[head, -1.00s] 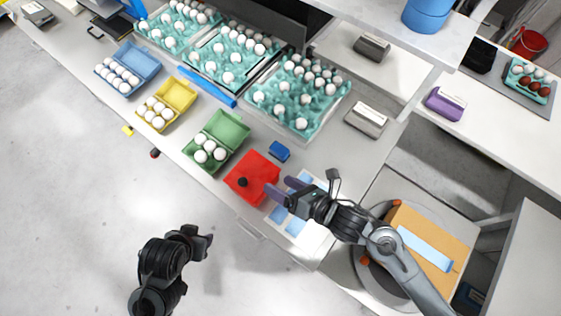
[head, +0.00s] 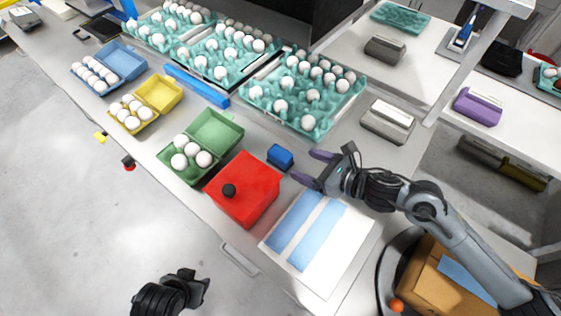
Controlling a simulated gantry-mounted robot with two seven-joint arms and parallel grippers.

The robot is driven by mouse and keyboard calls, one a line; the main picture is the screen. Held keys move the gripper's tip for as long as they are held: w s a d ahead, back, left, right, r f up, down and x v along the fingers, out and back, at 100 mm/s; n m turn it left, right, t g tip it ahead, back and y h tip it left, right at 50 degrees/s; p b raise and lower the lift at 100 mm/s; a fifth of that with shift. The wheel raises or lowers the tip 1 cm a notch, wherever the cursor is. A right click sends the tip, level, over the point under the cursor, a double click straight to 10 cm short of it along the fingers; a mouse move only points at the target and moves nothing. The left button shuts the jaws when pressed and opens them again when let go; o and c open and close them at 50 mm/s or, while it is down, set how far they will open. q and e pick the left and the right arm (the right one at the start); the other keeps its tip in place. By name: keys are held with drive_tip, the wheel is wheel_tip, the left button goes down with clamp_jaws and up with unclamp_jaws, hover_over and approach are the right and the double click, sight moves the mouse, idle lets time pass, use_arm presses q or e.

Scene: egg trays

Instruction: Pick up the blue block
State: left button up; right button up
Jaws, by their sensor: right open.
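The small blue block (head: 280,157) lies on the grey counter, just behind the red box and in front of the right teal egg tray. My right gripper (head: 306,168) is open, its two purple-grey fingers pointing left toward the block. The fingertips look close to the block's right side, with nothing held between them. My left gripper (head: 194,286) is low in the picture over the floor, away from the counter; its jaws are too unclear to judge.
A red box (head: 257,197) with a black knob stands in front of the block. A green egg carton (head: 213,128) is left of it, and a teal egg tray (head: 341,103) is behind. A white-and-blue striped sheet (head: 307,241) lies at the right front. A long blue bar (head: 197,86) lies farther left.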

sight(291, 160)
drive_tip(key=x, duration=0.4)
drive_tip(key=shift+w+a, duration=0.15)
drive_tip(key=shift+a, duration=0.05)
drive_tip(key=shift+w+a+f+b, duration=0.3)
drive_tip(key=shift+a, duration=0.2)
drive_tip(key=x, duration=0.4)
drive_tip(key=shift+a+b, duration=0.15)
drive_tip(key=shift+b, duration=0.15)
drive_tip(key=shift+s, duration=0.1)
drive_tip(key=shift+c, duration=0.4)
drive_tip(key=c, duration=1)
drive_tip(key=shift+r, duration=0.15)
